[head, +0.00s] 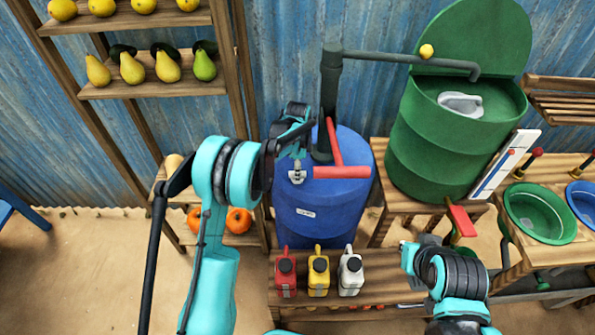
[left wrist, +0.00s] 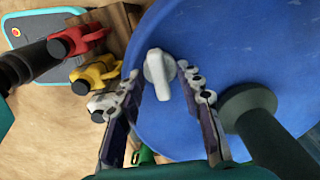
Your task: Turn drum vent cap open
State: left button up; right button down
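The blue drum (head: 318,215) stands against the wall, and its lid fills much of the left wrist view (left wrist: 235,50). The silver-grey vent cap (head: 297,175) sits at the lid's near left edge. In the left wrist view the cap (left wrist: 158,72) shows a raised grip. My left gripper (left wrist: 160,88) is open, with one finger on each side of the cap's grip in that view and gaps to both. In the head view the left gripper (head: 298,145) is just above the cap. My right gripper (head: 408,262) is low at the right, away from the drum; its fingers are unclear.
A red T-shaped bar (head: 342,171) lies over the lid beside a dark pipe (head: 330,90). Red (head: 285,275), yellow (head: 318,273) and white (head: 350,273) jugs stand on a bench before the drum. A green barrel (head: 430,150) stands right, fruit shelves (head: 150,90) left.

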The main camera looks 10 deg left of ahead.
pick_arm(q)
grip_shut()
jog(key=shift+n, duration=0.3)
jog(key=n, duration=0.3)
jog(key=shift+n, duration=0.4)
jog(key=n, duration=0.4)
jog(key=shift+n, duration=0.3)
jog(key=n, duration=0.4)
jog(key=shift+n, duration=2.5)
